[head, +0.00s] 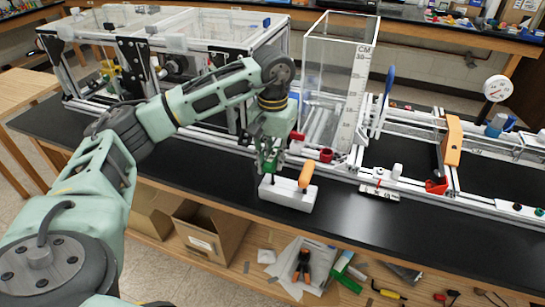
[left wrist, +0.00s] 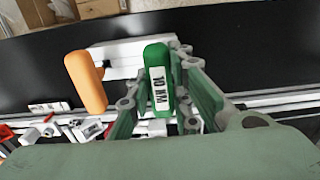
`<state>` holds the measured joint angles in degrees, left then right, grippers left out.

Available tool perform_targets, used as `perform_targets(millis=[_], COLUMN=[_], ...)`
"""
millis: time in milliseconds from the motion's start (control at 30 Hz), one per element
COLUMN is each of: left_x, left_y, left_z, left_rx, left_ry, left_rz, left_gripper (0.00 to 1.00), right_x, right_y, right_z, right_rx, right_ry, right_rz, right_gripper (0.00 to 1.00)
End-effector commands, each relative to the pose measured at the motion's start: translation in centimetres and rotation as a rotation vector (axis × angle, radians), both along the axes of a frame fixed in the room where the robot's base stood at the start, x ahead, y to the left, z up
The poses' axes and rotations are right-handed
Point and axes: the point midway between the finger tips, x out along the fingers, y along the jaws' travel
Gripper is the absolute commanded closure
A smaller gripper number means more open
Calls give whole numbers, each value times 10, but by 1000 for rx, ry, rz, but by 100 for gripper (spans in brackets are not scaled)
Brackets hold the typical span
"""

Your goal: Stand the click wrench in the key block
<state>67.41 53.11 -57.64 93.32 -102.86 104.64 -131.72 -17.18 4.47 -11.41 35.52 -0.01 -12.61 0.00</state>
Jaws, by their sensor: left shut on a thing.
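The click wrench has a green handle marked "10 NM" (left wrist: 158,82), and a bit of its green shows in the head view (head: 269,167). My left gripper (head: 266,158) is shut on that handle, with its fingers on both sides of it. The key block (head: 289,195) is a white block on the black bench top, under the gripper; its pale top also shows in the left wrist view (left wrist: 112,56). The wrench is roughly upright over the block's left part. Whether its lower end is inside the block cannot be told. My right gripper is not in view.
An orange-handled key (head: 306,174) stands in the block's right part, close beside the wrench. The extrusion frame (head: 335,172) and a clear tank (head: 335,85) stand behind. A small labelled white part (head: 379,192) lies to the right. The bench front is clear.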

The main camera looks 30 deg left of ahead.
Motion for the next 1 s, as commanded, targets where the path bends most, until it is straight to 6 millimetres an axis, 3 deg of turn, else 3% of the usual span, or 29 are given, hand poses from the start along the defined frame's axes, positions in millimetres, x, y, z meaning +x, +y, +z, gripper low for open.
perform_targets(millis=[500,800,833,1000], left_x=[0,0,0,0], left_y=[0,0,0,0], left_z=[-16,-17,-17,-17], left_rx=[0,0,0,0], left_ry=[0,0,0,0], left_rz=[0,0,0,0], left_gripper=[100,100,79,64], right_x=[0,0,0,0], right_y=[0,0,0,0], right_z=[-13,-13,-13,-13], right_rx=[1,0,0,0], right_ry=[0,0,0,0], right_rz=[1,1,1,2], right_gripper=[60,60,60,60])
